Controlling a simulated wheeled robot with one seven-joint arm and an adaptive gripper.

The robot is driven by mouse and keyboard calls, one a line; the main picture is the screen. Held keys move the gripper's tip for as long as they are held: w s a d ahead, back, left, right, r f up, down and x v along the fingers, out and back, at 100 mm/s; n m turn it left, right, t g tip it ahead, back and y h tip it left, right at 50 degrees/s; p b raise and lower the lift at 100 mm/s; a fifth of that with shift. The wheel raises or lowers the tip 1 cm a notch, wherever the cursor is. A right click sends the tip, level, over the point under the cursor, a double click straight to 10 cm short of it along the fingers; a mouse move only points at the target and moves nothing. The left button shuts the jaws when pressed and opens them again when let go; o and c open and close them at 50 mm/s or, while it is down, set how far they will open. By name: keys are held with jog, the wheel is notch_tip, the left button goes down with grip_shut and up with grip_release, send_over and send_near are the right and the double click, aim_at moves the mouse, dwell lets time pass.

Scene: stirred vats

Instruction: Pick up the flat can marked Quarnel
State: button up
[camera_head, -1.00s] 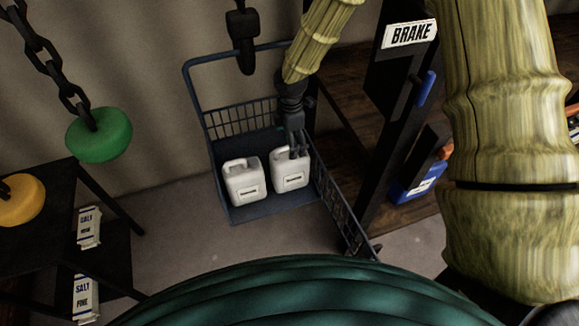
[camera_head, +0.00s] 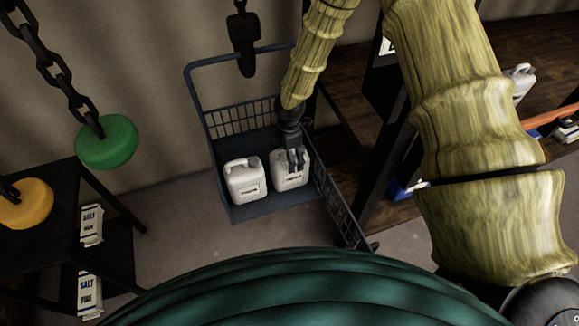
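Two white cans with moulded handles stand side by side in a blue wire cart. The left can (camera_head: 246,183) is clear of my gripper. The right can (camera_head: 287,183) is directly under my gripper (camera_head: 296,166), whose dark fingers point down over its top and handle area and hide part of it. The labels on both cans are too small to read, so I cannot tell which is marked Quarnel. I cannot tell whether the fingers are closed on the right can's handle.
The blue cart (camera_head: 226,122) has mesh sides and a tall rail. A green disc (camera_head: 106,142) hangs on a chain at left, with a yellow disc (camera_head: 27,205) near it. Salt packs (camera_head: 91,226) sit on a dark rack. Shelves stand at right behind my arm.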

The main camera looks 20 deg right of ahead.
jog(key=shift+f, duration=0.4)
jog(key=shift+c, duration=0.4)
jog(key=c, duration=1.4)
jog(key=shift+r, duration=0.2)
